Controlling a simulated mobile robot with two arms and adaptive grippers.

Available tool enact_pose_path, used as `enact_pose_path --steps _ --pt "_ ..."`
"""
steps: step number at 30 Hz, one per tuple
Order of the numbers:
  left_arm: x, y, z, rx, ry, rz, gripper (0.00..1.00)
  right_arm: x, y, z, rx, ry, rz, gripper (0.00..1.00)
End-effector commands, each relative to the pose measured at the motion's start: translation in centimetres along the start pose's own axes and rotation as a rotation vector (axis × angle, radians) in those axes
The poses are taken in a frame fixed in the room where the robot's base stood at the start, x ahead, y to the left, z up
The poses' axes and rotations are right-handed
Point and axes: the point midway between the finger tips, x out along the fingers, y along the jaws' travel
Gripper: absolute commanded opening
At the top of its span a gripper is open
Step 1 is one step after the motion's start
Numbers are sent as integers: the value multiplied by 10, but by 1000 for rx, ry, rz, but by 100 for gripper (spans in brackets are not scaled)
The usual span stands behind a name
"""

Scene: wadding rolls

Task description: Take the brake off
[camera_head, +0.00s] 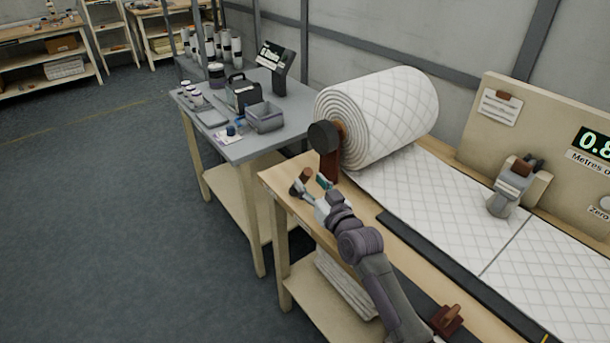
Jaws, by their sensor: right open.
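A large roll of white quilted wadding (390,115) sits at the far left end of the workbench. Its near end has a dark round disc (324,137) over a reddish-brown upright stand (330,166). A small brown knob (306,174) shows at the bench's end, below and left of the disc. It may be the brake handle, but I cannot tell for sure. My right gripper (311,185) is open, its fingertips close to the knob. Whether they touch it is unclear. My left gripper is not in view.
Unrolled wadding (430,195) runs right along the bench, beside a dark strip (430,245). A grey side table (245,150) holds a bin and jars. The floor at left is clear.

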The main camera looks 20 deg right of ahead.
Motion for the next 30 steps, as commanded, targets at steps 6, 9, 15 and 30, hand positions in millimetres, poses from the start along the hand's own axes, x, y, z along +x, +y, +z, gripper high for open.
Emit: enact_pose_path --steps 6,9,15,30 --pt "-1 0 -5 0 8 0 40 29 0 0 0 0 0 52" --pt "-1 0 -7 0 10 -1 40 34 0 0 0 0 0 52" --pt "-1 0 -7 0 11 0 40 35 0 0 0 0 0 52" --pt "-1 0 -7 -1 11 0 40 35 0 0 0 0 1 0"
